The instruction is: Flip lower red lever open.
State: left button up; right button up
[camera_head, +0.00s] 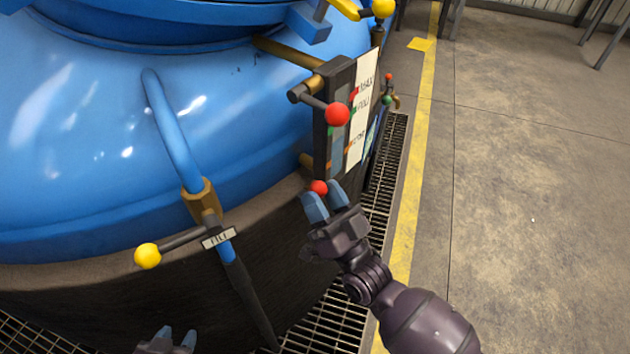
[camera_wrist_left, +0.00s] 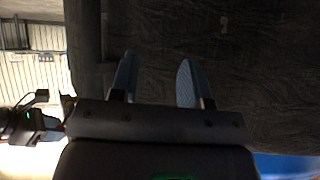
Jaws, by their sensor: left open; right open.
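The lower red lever shows as a small red ball (camera_head: 319,187) below the gauge panel, just beyond the fingertips of my right gripper. Its arm is mostly hidden. My right gripper (camera_head: 326,200) is open, with its blue fingertips close around or in front of the ball; I cannot tell whether they touch it. An upper red lever ball (camera_head: 337,114) sits higher on the panel, on a dark handle. My left gripper (camera_head: 176,338) is open and empty at the bottom edge of the head view. In the left wrist view its spread fingers (camera_wrist_left: 157,80) face a dark rough surface.
The blue furnace vessel (camera_head: 90,130) fills the left side. The panel (camera_head: 345,115) is above my right gripper. Floor grating (camera_head: 385,180) runs alongside; open concrete floor (camera_head: 530,180) lies right.

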jog(key=v, duration=0.7)
jog(key=shift+s+f, duration=0.1)
